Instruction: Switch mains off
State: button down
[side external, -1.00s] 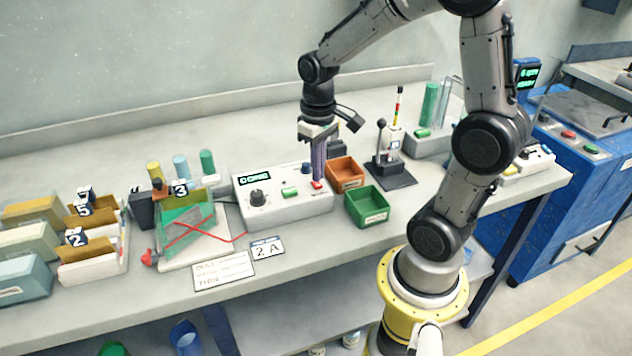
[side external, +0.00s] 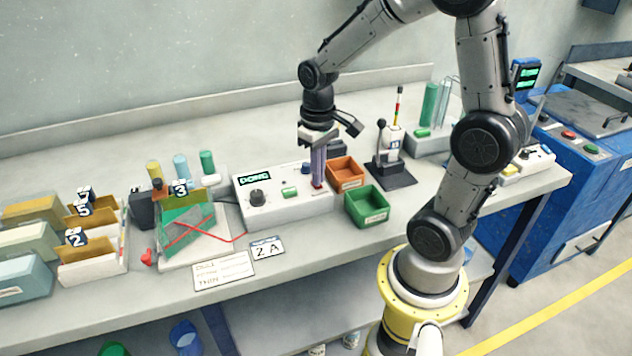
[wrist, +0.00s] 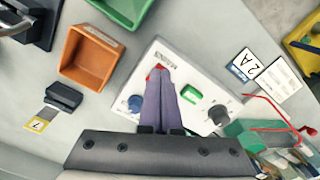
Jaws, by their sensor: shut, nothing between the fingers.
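The white control box (side external: 285,212) stands on the bench, with a lit green display (side external: 254,177), a dark knob (side external: 257,198), a green button (side external: 290,193) and a blue knob (side external: 306,168). A red switch (wrist: 153,73) sits at its right end beside small printed lettering; it looks dark in the side view (side external: 318,187). My gripper (side external: 318,184) points down with its fingers shut and empty. In the wrist view the fingertips (wrist: 158,72) are over the switch and hide most of it. They appear to touch it.
An orange bin (side external: 346,171) and a green bin (side external: 367,205) stand close to the right of the box. A lever unit (side external: 388,160) stands behind them. A tray with a green folder (side external: 188,232) and label cards (side external: 223,270) lie to the left and front.

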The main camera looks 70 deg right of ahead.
jog(key=shift+f, duration=0.4)
jog(key=shift+r, duration=3.5)
jog(key=shift+a+r, duration=0.15)
jog(key=shift+a, duration=0.1)
jog(key=s+a+r+n+t, duration=0.3)
jog(key=s+a+r+t, duration=0.1)
jog(key=s+a, duration=0.5)
jog(key=shift+s+r+t, duration=0.35)
jog(key=shift+s+t, duration=0.15)
jog(key=shift+t, duration=0.3)
